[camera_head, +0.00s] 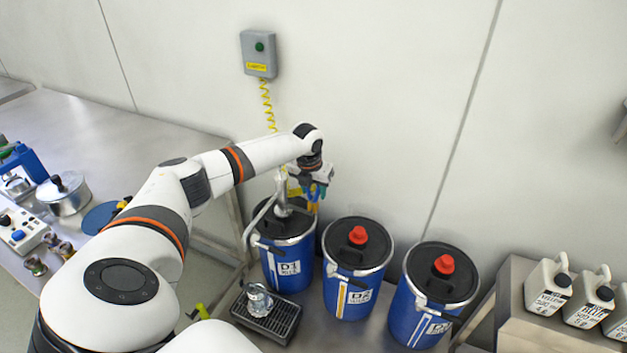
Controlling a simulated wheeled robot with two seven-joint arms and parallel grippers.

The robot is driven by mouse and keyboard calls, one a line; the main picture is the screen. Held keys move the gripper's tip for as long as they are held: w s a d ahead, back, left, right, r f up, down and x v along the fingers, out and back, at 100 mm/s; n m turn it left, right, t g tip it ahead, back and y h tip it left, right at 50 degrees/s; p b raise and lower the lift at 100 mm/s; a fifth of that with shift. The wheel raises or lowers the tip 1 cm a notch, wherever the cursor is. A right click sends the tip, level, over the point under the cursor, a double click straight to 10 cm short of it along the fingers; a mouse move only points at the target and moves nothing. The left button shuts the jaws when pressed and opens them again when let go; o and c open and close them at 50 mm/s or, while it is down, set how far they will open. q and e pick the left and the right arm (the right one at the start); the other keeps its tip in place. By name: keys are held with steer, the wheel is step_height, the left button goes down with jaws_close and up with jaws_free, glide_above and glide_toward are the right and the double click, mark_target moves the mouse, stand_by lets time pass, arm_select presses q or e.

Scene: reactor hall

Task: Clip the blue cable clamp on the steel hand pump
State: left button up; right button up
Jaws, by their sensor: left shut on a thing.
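The steel hand pump (282,192) stands upright in the lid of the blue drum marked D1 (270,268), with its spout pipe curving down to the left. My left arm reaches over from the left. My left gripper (312,186) is just right of the pump's upper part, pointing down, and shut on a small blue clamp (316,191). Yellow parts show close beside the fingers. The clamp is small and partly hidden, so I cannot tell whether it touches the pump. My right gripper is out of view.
A grey wall box (258,54) has a coiled yellow cord (267,105) hanging behind my arm. Two more blue drums, the middle one (352,284) and right one (417,312), have red caps. A glass jar (258,300) stands on a black drip tray (284,326).

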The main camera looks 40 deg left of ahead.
arm_select(q)
steer(key=shift+f+b, duration=0.35)
steer(key=shift+f, duration=0.2)
stand_by(0.4)
steer(key=o, duration=0.8)
steer(key=shift+o, duration=0.2)
steer(key=shift+r, duration=0.1)
step_height(320, 180, up, 12)
steer(key=s+b, duration=0.1)
steer(key=s, duration=0.1)
steer(key=shift+s+d, duration=0.15)
steer(key=shift+d, duration=0.15)
steer(key=shift+d+f, duration=0.1)
steer(key=shift+f, duration=0.15)
